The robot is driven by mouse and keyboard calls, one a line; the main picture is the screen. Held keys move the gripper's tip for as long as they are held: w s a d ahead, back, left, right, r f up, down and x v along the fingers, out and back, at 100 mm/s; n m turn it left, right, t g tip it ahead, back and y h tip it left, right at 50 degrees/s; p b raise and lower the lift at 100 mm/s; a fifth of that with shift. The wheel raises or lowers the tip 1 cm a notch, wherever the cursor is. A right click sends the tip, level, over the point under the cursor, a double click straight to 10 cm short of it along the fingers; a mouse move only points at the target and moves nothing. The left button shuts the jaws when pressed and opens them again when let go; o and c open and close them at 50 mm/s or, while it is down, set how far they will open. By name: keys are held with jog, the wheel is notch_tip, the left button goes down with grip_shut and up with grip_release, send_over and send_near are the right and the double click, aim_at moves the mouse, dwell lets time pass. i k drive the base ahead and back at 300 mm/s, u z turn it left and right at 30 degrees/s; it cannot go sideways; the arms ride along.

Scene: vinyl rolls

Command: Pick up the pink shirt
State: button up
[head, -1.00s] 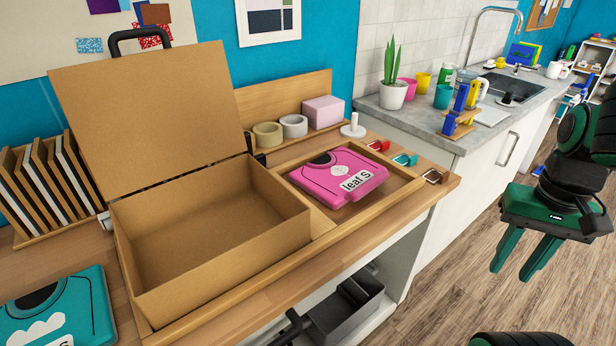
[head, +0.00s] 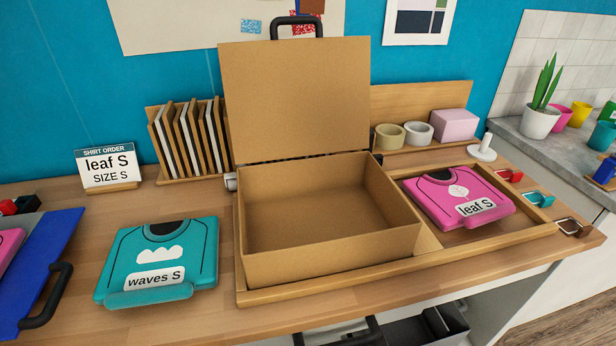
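A folded pink shirt (head: 452,198) labelled "leaf S" lies flat in the right compartment of a low wooden tray (head: 532,228) on the workbench. Part of another pink item (head: 9,247) shows at the left edge, cut off by the frame, on a blue surface. A sign (head: 108,167) reads "SHIRT ORDER leaf S SIZE S". My gripper is outside the present view, so its fingers and anything in them cannot be seen.
An open, empty cardboard box (head: 320,215) stands left of the pink shirt, its lid raised. A teal "waves S" shirt (head: 160,262) lies left of the box. Tape rolls (head: 388,136) and a pink block (head: 454,125) stand behind; coloured clips (head: 538,199) sit at right.

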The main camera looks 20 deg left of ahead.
aim_at(454, 198)
jog(key=k, duration=1.3)
jog(key=z, duration=0.6)
jog(key=i, duration=1.85)
jog(key=u, duration=0.45)
